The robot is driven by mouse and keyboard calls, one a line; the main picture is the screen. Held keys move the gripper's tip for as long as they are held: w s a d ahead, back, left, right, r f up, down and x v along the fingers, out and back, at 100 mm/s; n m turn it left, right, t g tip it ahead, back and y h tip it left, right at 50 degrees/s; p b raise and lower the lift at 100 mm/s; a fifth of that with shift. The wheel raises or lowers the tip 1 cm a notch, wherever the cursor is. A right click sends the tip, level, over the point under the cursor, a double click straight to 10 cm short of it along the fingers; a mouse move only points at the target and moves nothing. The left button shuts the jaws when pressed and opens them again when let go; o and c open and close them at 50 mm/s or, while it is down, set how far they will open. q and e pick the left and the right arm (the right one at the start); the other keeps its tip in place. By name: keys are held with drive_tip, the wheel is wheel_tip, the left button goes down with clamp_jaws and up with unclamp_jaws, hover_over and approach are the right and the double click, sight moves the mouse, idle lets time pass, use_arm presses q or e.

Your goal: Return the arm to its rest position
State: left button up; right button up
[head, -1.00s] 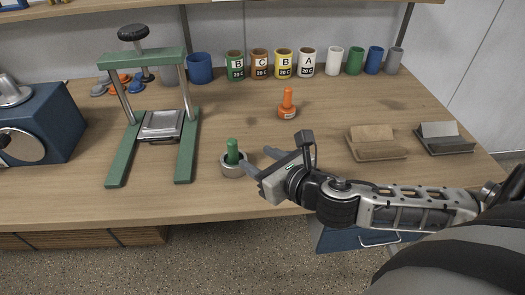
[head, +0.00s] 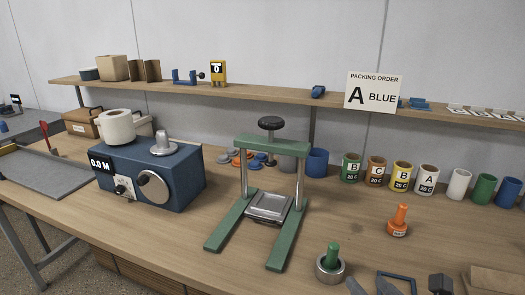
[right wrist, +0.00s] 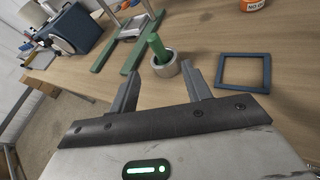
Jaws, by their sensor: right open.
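My right gripper (head: 370,285) shows at the bottom edge of the head view, with most of its arm out of frame. In the right wrist view its two fingers (right wrist: 162,70) are spread apart with nothing between them. Just beyond the fingertips stands a green-handled piece (right wrist: 157,47) in a metal ring (right wrist: 166,67) on the table. In the head view the green handle (head: 332,252) and the ring (head: 329,271) are left of the gripper. My left gripper is not in view.
A blue square frame (right wrist: 243,86) lies right of the fingers. A green press (head: 271,145), a blue machine (head: 170,185), an orange piece (head: 398,221) and several cups (head: 400,178) stand farther back. A shelf (head: 270,102) runs above. Bare wood (head: 350,215) lies between press and orange piece.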

drive_tip(key=s+a+f+m+g, duration=0.1)
drive_tip(key=s+f+m+g, duration=0.4)
drive_tip(key=m, duration=0.6)
drive_tip(key=s+a+f+m+g, duration=0.1)
drive_tip(key=s+f+m+g, duration=0.1)
drive_tip(key=s+m, duration=0.65)
drive_tip(key=s+a+f+m+g, duration=0.1)
drive_tip(key=s+f+m+g, duration=0.25)
drive_tip(key=m, duration=1.05)
drive_tip(key=w+a+f+t, duration=0.2)
drive_tip(key=w+f+t, duration=0.1)
drive_tip(key=f, duration=0.2)
drive_tip(key=w+a+f+n+t+y, duration=0.1)
drive_tip(key=w+a+f+t, duration=0.1)
drive_tip(key=w+f+t, duration=0.1)
drive_tip(key=shift+a+f, duration=0.3)
drive_tip(key=shift+f, duration=0.55)
drive_tip(key=shift+w+n, duration=0.1)
drive_tip(key=shift+n, duration=0.15)
